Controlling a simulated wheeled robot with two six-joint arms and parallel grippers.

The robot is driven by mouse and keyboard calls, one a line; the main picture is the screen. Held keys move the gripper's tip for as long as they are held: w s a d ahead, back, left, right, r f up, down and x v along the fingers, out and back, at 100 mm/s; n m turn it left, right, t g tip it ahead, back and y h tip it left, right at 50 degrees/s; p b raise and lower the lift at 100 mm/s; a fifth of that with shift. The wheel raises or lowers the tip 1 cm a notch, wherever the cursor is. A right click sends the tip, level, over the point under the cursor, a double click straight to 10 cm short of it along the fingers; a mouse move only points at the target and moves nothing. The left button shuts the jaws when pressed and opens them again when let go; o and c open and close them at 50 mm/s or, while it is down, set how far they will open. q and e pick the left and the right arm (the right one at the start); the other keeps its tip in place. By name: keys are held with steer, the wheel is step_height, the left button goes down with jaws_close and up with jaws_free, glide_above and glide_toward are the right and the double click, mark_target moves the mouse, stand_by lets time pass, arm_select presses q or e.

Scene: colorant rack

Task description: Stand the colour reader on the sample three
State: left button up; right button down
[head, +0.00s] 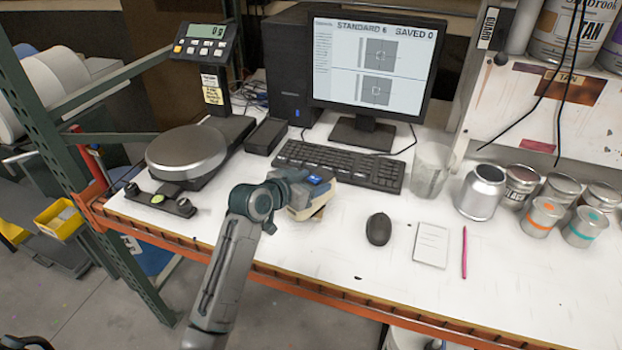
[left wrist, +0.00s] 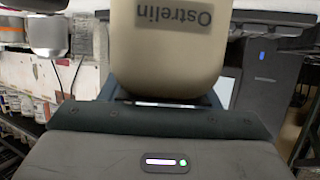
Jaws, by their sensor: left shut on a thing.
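The colour reader (head: 314,196) is a cream body with a dark top and a small blue screen, in front of the keyboard in the head view. My left gripper (head: 290,186) is shut on it from the left side. In the left wrist view the cream body (left wrist: 170,55) fills the space between the fingers, with an upside-down "Ostrelin" label. A small tan patch (head: 318,214) shows under the reader's front right edge; most of it is hidden. I cannot tell which sample it is, or whether the reader touches it. My right gripper is not in view.
A keyboard (head: 338,166) lies behind the reader, a black mouse (head: 379,229) to its right. A scale (head: 187,150) stands to the left. A clear beaker (head: 431,170), notepad (head: 431,244), pink pencil (head: 464,252) and several cans (head: 482,192) are right. The monitor (head: 370,70) reads "STANDARD 6 SAVED 0".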

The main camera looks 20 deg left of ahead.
arm_select(q)
steer(key=o, duration=1.5)
steer(key=shift+f, duration=0.15)
steer(key=shift+c, duration=0.2)
steer(key=shift+r, duration=0.2)
steer(key=shift+s+a, duration=0.15)
steer(key=shift+s, duration=0.15)
steer(key=b+v, duration=0.2)
steer(key=v, duration=0.9)
steer(key=shift+b, duration=0.3)
steer(key=shift+s+a+r, duration=0.1)
steer(key=shift+a, duration=0.05)
